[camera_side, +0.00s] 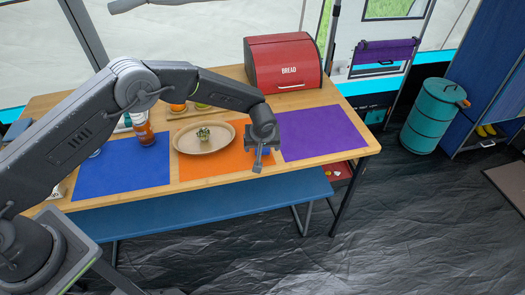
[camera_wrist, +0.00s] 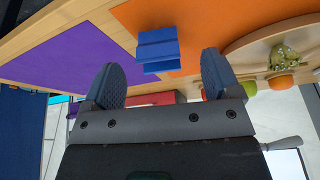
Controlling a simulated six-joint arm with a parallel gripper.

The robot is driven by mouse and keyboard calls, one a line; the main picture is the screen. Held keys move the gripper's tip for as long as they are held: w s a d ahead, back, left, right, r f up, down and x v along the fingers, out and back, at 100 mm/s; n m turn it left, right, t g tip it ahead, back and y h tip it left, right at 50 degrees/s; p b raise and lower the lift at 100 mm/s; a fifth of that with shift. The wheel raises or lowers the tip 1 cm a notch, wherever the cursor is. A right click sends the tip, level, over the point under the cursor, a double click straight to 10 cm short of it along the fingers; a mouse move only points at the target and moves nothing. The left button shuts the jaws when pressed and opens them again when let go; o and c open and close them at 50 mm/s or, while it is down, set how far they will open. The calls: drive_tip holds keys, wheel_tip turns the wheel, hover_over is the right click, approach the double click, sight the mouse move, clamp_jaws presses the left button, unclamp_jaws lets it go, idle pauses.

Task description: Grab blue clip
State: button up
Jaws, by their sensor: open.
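The blue clip (camera_wrist: 158,50) lies on the orange mat (camera_wrist: 195,20) near its edge towards the purple mat. In the side view a little of the clip (camera_side: 264,152) shows beside my gripper, which hides most of it. My gripper (camera_side: 260,160) is over the orange mat's right part. In the wrist view my gripper (camera_wrist: 163,80) is open, with its two dark fingers spread apart and nothing between them. The clip shows beyond the fingertips, between their lines and apart from both.
A round plate (camera_side: 183,147) with a small green item (camera_side: 203,134) stands left of my gripper. A purple mat (camera_side: 320,132) lies clear on the right and a blue mat (camera_side: 120,175) on the left. A jar (camera_side: 144,129) and a red bread box (camera_side: 283,62) stand farther back.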

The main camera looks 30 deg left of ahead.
sight(263, 150)
drive_tip(key=shift+x, duration=2.65)
drive_tip(key=shift+w+d, duration=0.15)
drive_tip(key=shift+w, duration=0.05)
drive_tip(key=shift+c, duration=0.5)
drive_tip(key=c, duration=0.9)
